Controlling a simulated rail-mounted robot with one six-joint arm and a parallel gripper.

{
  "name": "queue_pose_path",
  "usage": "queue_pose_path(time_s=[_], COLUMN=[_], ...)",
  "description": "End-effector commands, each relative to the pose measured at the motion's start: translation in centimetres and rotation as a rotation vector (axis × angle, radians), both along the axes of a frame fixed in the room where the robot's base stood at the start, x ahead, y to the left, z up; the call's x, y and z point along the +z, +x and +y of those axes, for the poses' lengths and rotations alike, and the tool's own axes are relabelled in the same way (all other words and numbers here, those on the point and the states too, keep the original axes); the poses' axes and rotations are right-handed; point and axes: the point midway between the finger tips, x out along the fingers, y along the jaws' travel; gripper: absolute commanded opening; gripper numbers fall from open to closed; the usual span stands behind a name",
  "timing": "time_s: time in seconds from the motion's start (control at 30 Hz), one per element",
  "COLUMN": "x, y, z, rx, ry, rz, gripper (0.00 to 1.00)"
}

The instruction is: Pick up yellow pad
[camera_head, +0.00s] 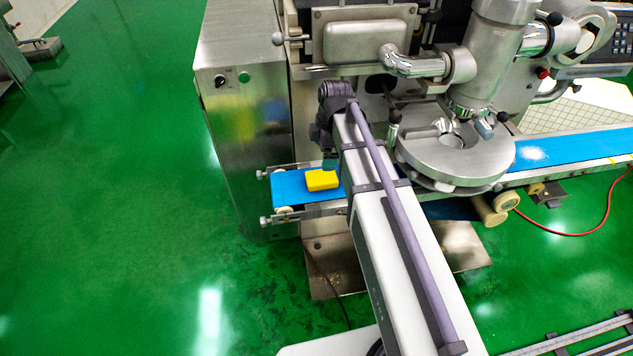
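The yellow pad (321,181) is a small bright yellow block. It lies on the left end of the blue conveyor belt (288,190), just left of my arm. My arm rises from the lower right and passes in front of the belt. My gripper cannot be made out; the arm's far end, near the machine front, hides what lies behind it. I cannot see anything clearly gripping the pad.
A steel cabinet (240,130) stands behind and left of the belt end. A round steel turntable (455,155) is right of my arm, with the belt (575,148) continuing beyond it. A red cable (570,234) hangs at the right. Green floor at the left is open.

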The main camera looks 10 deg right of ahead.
Motion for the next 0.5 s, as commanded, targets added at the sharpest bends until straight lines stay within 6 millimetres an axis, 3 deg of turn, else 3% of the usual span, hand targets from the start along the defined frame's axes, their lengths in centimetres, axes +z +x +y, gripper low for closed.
queue_pose_path(time_s=[0.03,0.13,0.2,0.37,0.5], x=[-1.9,-4.2,-5.0,-4.9,-7.3], y=[0.0,0.0,0.0,0.0,-0.2], z=[0.1,0.3,0.5,0.5,0.6], rx=[0.0,-0.001,-0.002,-0.002,-0.002], ry=[0.0,0.0,0.0,0.0,0.0], rz=[0.0,0.0,0.0,0.0,0.0], gripper=[0.97,0.97,0.97,0.97,0.97])
